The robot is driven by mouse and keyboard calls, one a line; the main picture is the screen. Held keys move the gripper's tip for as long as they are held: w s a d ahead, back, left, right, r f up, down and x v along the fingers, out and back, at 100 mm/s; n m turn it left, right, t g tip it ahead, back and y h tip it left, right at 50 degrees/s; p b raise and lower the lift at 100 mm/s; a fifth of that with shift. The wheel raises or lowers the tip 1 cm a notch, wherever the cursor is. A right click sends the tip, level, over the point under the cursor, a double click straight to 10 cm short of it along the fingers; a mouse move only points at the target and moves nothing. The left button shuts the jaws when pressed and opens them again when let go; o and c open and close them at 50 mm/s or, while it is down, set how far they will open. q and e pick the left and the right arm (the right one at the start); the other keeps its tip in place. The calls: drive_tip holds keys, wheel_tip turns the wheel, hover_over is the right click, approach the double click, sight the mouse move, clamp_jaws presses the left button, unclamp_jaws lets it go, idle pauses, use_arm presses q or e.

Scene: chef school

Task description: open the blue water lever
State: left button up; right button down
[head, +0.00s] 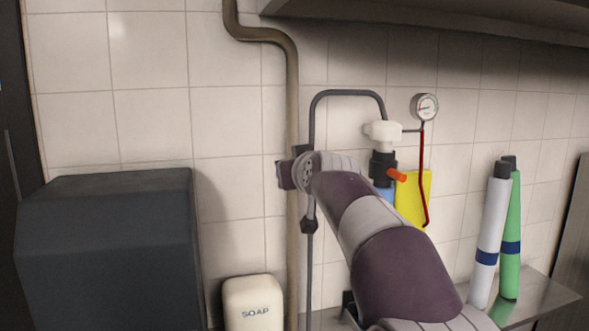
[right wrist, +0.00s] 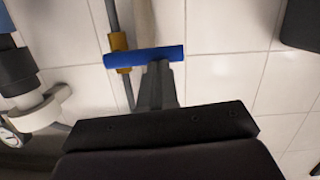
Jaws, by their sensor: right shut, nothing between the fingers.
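The blue water lever (right wrist: 145,57) shows in the right wrist view as a bar lying across a grey pipe (right wrist: 116,22), at a brass-coloured valve (right wrist: 120,46). My right gripper (right wrist: 157,76) is shut and empty, its fingertips right at the lever's near edge. I cannot tell whether they touch it. In the head view my right arm reaches in from the lower right to the pipes, and the lever is hidden there. My left gripper is in neither view.
A white filter head (head: 383,134) with an orange tap (head: 397,175) and a gauge (head: 425,107) is right of the pipes. A dark box (head: 110,250) and soap dispenser (head: 253,303) are at left. White and green bottles (head: 510,235) stand on a steel shelf (head: 545,297).

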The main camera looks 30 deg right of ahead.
drive_tip(key=shift+a+f+n+b, duration=0.1)
drive_tip(key=shift+f+n+b, duration=0.4)
drive_tip(key=shift+b, duration=0.1)
wheel_tip(320, 180, down, 6)
drive_tip(key=d+n+h+b, duration=0.2)
drive_tip(key=n+h+b, duration=0.1)
drive_tip(key=n+b, duration=0.7)
drive_tip(key=shift+s+d+n+t, duration=0.3)
drive_tip(key=shift+s+d+n, duration=0.05)
drive_tip(key=shift+n, duration=0.35)
idle(0.3)
drive_tip(key=shift+s+d+f+n+h+b, duration=0.1)
drive_tip(key=shift+d+f+n+h+b, duration=0.25)
drive_tip(key=shift+n, duration=0.45)
drive_tip(key=shift+r, duration=0.1)
